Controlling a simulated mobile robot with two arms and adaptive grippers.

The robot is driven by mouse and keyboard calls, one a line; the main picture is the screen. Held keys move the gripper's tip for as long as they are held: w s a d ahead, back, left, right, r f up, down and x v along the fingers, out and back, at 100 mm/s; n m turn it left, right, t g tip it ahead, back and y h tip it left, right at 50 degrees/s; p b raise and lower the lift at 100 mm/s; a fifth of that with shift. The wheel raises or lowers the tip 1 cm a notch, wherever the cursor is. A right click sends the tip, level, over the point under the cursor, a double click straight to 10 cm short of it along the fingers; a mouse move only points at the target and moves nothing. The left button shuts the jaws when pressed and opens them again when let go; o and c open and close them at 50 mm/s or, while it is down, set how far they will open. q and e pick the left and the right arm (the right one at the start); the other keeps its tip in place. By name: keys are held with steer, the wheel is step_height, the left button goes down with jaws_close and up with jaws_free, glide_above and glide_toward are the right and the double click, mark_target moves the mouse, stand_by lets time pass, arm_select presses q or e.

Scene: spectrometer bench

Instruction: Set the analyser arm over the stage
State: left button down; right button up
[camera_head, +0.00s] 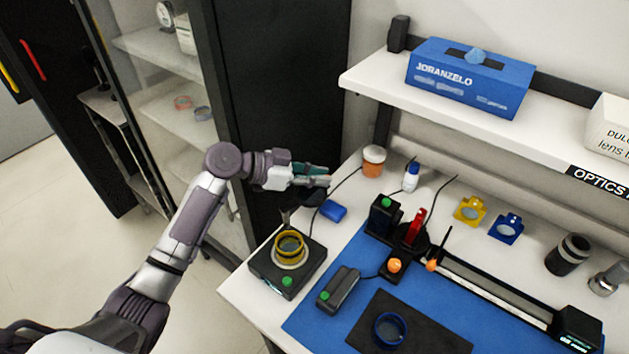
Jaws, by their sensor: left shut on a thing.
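My left gripper (322,176) is at the back left corner of the bench, shut, with its teal-grey fingers close together. A dark part (302,196) shows just under the fingers, above a short grey post (285,218). It looks like the analyser arm, but the fingers hide where they grip it. The post stands behind a black box with a yellow ring (289,245) on top and a green button in front, which looks like the stage. The dark part lies behind and to the right of the ring, not over it. My right gripper is not in view.
A blue block (333,211) lies right of the dark part. An orange-and-white jar (373,161) and a blue-capped bottle (411,176) stand behind. A grey box with a green button (338,289) and a rail (480,285) are on the blue mat (305,322). The shelf (372,80) overhangs the back.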

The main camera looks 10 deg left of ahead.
arm_select(q)
steer(key=shift+s+d+f+m+g+h+b, duration=0.25)
steer(key=shift+d+m+g+h+b, duration=0.25)
steer(key=shift+b, duration=0.45)
steer(key=shift+s+r+m+g, duration=0.2)
steer(key=shift+r+m+g, duration=0.1)
steer(key=shift+m, duration=0.1)
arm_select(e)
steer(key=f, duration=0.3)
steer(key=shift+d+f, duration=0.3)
arm_select(q)
steer(key=c, duration=1.1)
jaws_free()
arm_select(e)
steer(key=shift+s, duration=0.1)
arm_select(q)
step_height(320, 180, up, 10)
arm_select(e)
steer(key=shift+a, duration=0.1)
arm_select(q)
steer(key=shift+c, duration=0.4)
